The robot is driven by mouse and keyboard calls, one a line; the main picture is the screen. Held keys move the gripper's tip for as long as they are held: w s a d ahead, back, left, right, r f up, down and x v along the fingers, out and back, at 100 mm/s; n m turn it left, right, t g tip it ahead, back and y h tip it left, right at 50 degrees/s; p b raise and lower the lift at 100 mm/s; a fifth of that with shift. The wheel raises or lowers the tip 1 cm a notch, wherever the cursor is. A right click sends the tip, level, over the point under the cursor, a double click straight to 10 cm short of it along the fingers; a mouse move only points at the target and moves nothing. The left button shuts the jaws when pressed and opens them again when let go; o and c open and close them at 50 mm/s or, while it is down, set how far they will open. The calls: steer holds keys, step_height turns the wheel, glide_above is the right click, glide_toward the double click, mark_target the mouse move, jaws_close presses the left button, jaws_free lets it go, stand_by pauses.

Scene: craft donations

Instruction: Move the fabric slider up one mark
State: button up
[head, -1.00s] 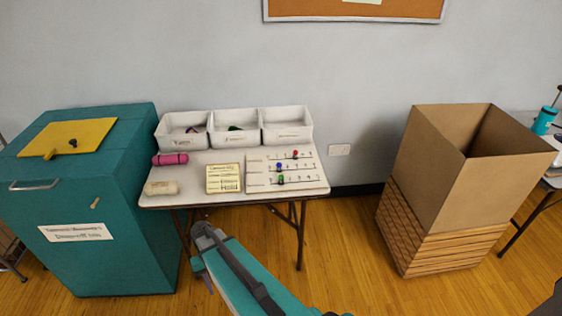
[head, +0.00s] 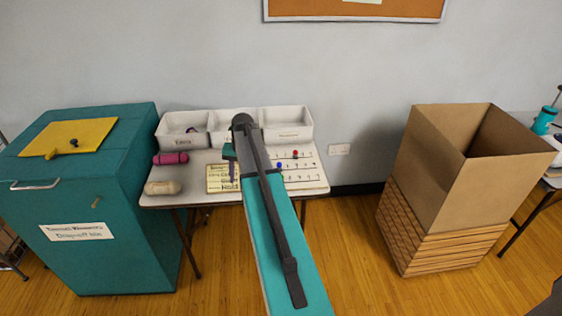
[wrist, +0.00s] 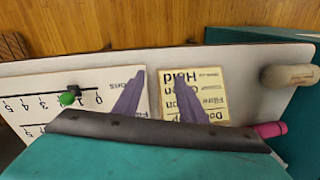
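A white slider board (head: 310,177) lies on the right of the table, with a red knob (head: 296,154) and a blue knob (head: 279,165) on separate tracks. In the head view my arm hides the green knob. The green knob (wrist: 68,98) shows in the wrist view on a numbered track, near the low end by the 0. I cannot read which track is labelled fabric. My gripper (wrist: 158,75) has its two purple fingers apart and empty. They appear over the gap between the board and the yellow card, with one finger over the board's labelled edge.
The yellow card (wrist: 207,80) lies beside the board. A pink roll (head: 170,158) and a beige roll (head: 162,187) lie at the table's left. White bins (head: 235,138) line the back. A teal cabinet (head: 95,200) stands left, a cardboard box (head: 430,180) right.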

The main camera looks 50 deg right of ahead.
steer(key=s+d+r+m, duration=0.1)
steer(key=d+r, duration=0.2)
steer(key=d, duration=0.3)
steer(key=s+d+r+m, duration=0.1)
steer(key=d+r+m, duration=0.1)
steer(key=d+r, duration=0.3)
step_height(320, 180, up, 4)
steer(key=m, duration=0.2)
glide_above(280, 163)
steer(key=s, duration=0.3)
steer(key=shift+w+d+t, duration=0.15)
steer(key=shift+d+t, duration=0.25)
steer(key=shift+d, duration=0.05)
steer(key=shift+f, duration=0.2)
steer(key=shift+p+x, duration=1.5)
steer(key=shift+x, duration=5.3)
jaws_close()
